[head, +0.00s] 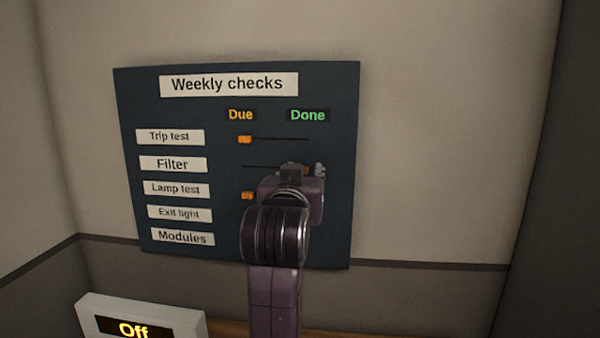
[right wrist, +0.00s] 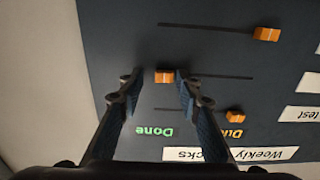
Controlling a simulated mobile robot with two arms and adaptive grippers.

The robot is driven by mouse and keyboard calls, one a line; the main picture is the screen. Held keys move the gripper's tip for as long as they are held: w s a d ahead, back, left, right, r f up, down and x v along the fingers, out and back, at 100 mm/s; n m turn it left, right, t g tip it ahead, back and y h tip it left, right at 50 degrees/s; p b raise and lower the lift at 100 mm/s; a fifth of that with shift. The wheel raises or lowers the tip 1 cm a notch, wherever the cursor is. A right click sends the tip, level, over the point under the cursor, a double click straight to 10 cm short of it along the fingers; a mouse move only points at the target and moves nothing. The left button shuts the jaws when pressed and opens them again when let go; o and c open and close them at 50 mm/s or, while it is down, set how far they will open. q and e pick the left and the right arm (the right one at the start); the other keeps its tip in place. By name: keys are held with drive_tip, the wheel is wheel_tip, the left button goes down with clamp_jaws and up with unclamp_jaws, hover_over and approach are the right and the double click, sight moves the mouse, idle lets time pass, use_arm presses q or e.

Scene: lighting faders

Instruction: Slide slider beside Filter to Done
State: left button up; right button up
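The dark panel (head: 220,75) on the wall has a Filter label (head: 172,164) and columns headed Due (head: 240,115) and Done (head: 308,115). The Filter slider's orange knob (head: 305,171) shows partly behind my right gripper, under the Done heading. In the right wrist view, the knob (right wrist: 164,77) sits between the two fingertips, towards the Done end of its slot. My right gripper (right wrist: 160,76) is open around it, with a gap on the left; the right fingertip is close to the knob, and contact cannot be told. My left gripper is not in view.
The Trip test slider (head: 245,140) and Lamp test slider (head: 247,196) are at the Due side. My right arm hides the lower slots. A white box reading Off (head: 133,329) stands below left. The wall right of the panel is clear.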

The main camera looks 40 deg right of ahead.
drive_tip(key=v, duration=1.2)
drive_tip(key=shift+d, duration=0.1)
idle(0.4)
